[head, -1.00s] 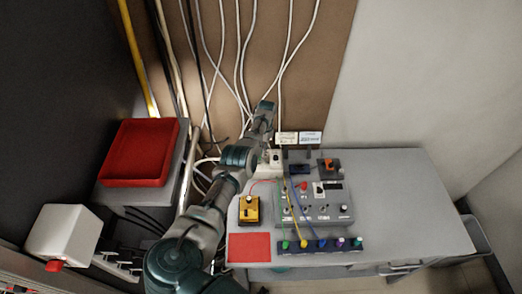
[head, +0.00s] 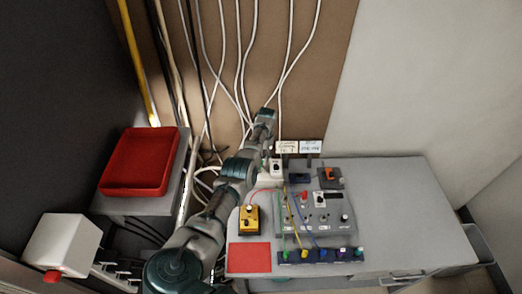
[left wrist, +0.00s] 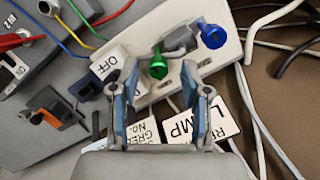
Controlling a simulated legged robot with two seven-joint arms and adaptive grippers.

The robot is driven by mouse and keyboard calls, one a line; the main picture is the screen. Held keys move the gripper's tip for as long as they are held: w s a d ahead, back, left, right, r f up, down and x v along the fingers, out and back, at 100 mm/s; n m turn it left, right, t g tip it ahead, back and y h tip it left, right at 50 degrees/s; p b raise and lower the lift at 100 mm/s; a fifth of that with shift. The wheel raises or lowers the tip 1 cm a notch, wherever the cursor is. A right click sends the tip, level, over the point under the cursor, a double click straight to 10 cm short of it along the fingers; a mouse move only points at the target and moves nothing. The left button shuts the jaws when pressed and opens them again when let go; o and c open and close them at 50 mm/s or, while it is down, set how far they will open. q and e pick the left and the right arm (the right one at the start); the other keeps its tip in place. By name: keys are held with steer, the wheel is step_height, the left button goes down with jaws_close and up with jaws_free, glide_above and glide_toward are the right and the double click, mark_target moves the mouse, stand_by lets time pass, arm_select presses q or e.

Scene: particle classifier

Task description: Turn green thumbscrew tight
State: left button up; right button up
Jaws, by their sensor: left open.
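The green thumbscrew (left wrist: 157,66) stands on a white block (left wrist: 228,52) in the left wrist view. A blue thumbscrew (left wrist: 213,35) is to its right on the same block. My left gripper (left wrist: 160,80) is open, with one finger on each side of the green thumbscrew in the picture; I cannot tell whether they touch it. In the head view my left gripper (head: 267,113) is small, at the table's back edge, above the white block (head: 275,170). The green thumbscrew cannot be made out there. My right gripper is not in view.
A white OFF label (left wrist: 105,63) and a LAMP label (left wrist: 210,122) lie close to the fingers. White cables (left wrist: 270,90) run at the right. The grey table (head: 395,200) holds a control box (head: 330,222) with coloured wires. A red tray (head: 140,188) stands at the left.

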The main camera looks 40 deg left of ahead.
arm_select(q)
step_height(320, 180, up, 9)
stand_by(0.3)
steer(key=shift+f, duration=0.15)
stand_by(0.4)
